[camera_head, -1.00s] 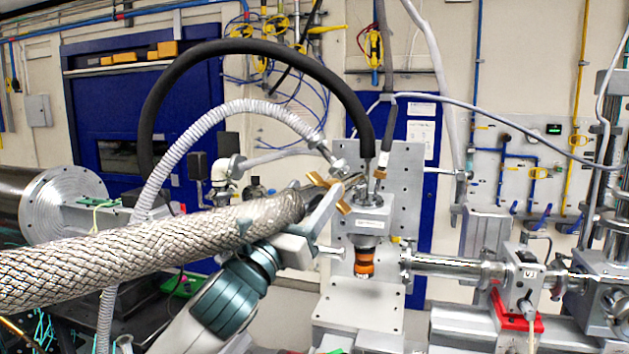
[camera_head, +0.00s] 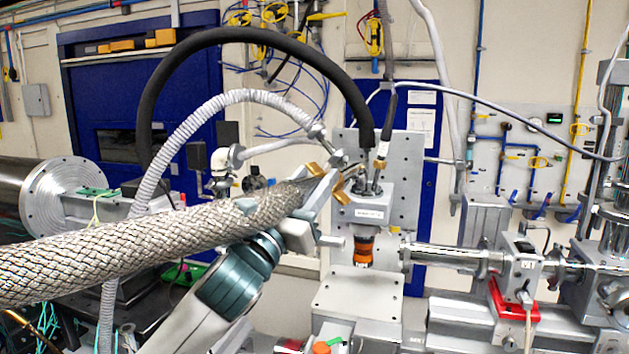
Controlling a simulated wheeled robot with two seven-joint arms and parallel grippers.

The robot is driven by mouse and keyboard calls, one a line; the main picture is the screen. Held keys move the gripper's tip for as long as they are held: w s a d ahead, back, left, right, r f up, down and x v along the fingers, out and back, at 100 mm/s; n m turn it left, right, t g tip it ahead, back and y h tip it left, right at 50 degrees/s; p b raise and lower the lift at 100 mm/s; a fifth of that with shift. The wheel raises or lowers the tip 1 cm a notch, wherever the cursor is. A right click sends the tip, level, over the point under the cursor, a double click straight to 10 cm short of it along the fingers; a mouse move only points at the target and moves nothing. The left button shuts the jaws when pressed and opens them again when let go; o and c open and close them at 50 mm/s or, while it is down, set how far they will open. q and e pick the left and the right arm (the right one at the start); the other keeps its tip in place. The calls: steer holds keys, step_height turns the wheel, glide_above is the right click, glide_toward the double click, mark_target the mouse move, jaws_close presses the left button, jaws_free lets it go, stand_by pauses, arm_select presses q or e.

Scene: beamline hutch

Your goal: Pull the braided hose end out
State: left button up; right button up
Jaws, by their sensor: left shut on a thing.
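The thick silver braided hose (camera_head: 150,240) runs from the left edge to the middle of the camera_head view, where its end narrows and darkens. My left gripper (camera_head: 322,186) is shut on this hose end, with its grey fingers and teal-ringed wrist below and to the right. Brass-coloured pieces show above and right of the hose end. Just right stands a grey metal fitting block (camera_head: 370,212) with an orange-and-black part (camera_head: 363,250) beneath it. The finger and the brass pieces hide the hose tip, so I cannot tell whether it still touches the fitting. My right gripper is not in view.
A black hose (camera_head: 270,38) arches over the hand into the fitting, and a white corrugated hose (camera_head: 185,130) curves close behind. A perforated metal plate (camera_head: 405,190) stands behind the fitting. Steel beam pipes (camera_head: 455,258) and a red clamp (camera_head: 515,300) lie right.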

mark_target(286, 199)
arm_select(q)
steer(key=s+a, duration=0.1)
steer(key=s, duration=0.2)
steer(key=s+a+p, duration=0.1)
steer(key=shift+s+a+r, duration=0.2)
steer(key=shift+a, duration=0.15)
steer(key=o, duration=0.9)
steer(key=shift+f, duration=0.1)
